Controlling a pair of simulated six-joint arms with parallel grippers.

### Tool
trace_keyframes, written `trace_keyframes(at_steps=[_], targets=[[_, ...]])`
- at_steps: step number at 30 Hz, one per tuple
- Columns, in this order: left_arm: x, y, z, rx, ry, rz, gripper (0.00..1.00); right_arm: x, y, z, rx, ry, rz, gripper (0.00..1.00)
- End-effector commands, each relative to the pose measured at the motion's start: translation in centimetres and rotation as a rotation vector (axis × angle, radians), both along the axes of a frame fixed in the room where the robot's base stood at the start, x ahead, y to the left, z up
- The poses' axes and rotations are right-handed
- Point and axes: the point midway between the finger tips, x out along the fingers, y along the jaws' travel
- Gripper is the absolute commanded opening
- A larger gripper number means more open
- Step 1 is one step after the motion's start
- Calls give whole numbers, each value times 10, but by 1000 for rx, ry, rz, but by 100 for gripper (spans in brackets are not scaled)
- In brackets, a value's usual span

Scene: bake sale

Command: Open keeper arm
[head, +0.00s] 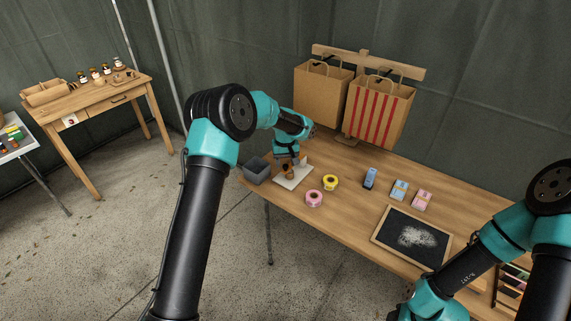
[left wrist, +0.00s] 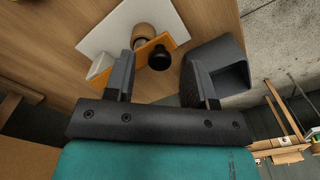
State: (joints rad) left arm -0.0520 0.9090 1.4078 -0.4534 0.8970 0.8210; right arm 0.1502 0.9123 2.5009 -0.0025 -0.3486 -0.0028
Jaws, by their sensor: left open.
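A small stand with a white base (head: 293,180) is at the left end of the table. In the left wrist view its white base (left wrist: 118,28) carries a light wooden round piece (left wrist: 143,32), an orange bar (left wrist: 134,61) lying diagonally, and a black knob (left wrist: 160,58) near the bar's end. I take the orange bar to be the keeper arm. My left gripper (left wrist: 158,66) is open, its two dark fingers apart with the knob between and just beyond them. I cannot tell whether a finger touches the bar. In the head view the gripper (head: 288,162) partly hides the stand.
A grey open bin (head: 257,171) stands close left of the stand. Pink (head: 314,199) and yellow (head: 330,182) tape rolls lie right of it. Paper bags (head: 378,112) hang behind. Small boxes (head: 399,190) and a chalkboard (head: 412,237) lie farther right. My right arm is at the right edge.

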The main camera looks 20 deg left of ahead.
Motion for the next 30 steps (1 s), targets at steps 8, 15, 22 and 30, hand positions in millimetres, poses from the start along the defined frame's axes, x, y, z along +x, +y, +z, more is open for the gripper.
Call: trace_keyframes(at_steps=[8,15,22,30], targets=[[0,0,-11,0,-1,-1,50,0,0,0,0,0,0,43],[0,0,-11,0,-1,-1,42,0,0,0,0,0,0,43],[0,0,-10,0,-1,-1,20,0,0,0,0,0,0,43],[0,0,-10,0,-1,-1,0,0,0,0,0,0,0,43]])
